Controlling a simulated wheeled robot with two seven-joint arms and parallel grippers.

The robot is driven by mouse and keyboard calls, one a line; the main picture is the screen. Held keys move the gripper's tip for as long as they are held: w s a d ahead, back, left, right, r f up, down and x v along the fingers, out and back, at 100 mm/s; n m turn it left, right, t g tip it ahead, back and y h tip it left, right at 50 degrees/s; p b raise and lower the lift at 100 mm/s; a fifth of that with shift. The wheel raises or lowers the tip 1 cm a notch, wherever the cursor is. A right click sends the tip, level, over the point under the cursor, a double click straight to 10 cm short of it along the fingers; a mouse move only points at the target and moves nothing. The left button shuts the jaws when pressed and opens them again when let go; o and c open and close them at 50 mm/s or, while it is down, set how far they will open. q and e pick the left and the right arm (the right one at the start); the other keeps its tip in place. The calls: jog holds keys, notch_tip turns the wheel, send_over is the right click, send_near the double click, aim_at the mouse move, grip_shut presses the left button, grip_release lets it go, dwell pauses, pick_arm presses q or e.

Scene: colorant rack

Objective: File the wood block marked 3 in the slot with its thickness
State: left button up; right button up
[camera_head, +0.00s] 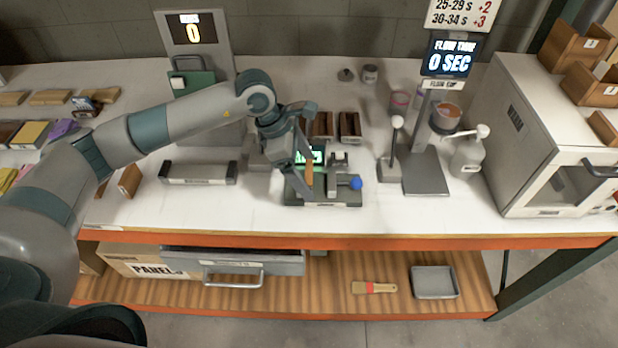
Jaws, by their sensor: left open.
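My left gripper (308,172) is open, with its fingers pointing down over a grey gauge (325,203) that has a green lit display and a blue knob. An upright orange-brown wood piece (310,176) stands at the gauge, between or just beside the fingertips; I cannot tell which. No number is readable on it. Two dark brown blocks (350,127) stand behind the gauge, and more brown blocks (130,180) stand left of it, partly behind my arm. No mark 3 is readable on any block. My right gripper is not in view.
Labelled wooden bins (578,48) stand at the far right, above a white cabinet (525,130). A grey bar (198,173) lies to the left. The bench front is clear.

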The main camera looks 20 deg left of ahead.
aim_at(306, 171)
pick_arm(q)
jog(key=c, duration=1.2)
jog(key=shift+r, duration=0.15)
jog(key=shift+c, duration=0.2)
notch_tip(306, 171, up, 4)
jog(key=shift+f+p, duration=0.15)
jog(key=shift+p, duration=0.35)
jog(key=s+d+r, duration=0.2)
jog(key=d+r, duration=0.5)
jog(key=d, duration=0.4)
jog(key=shift+d+p, duration=0.3)
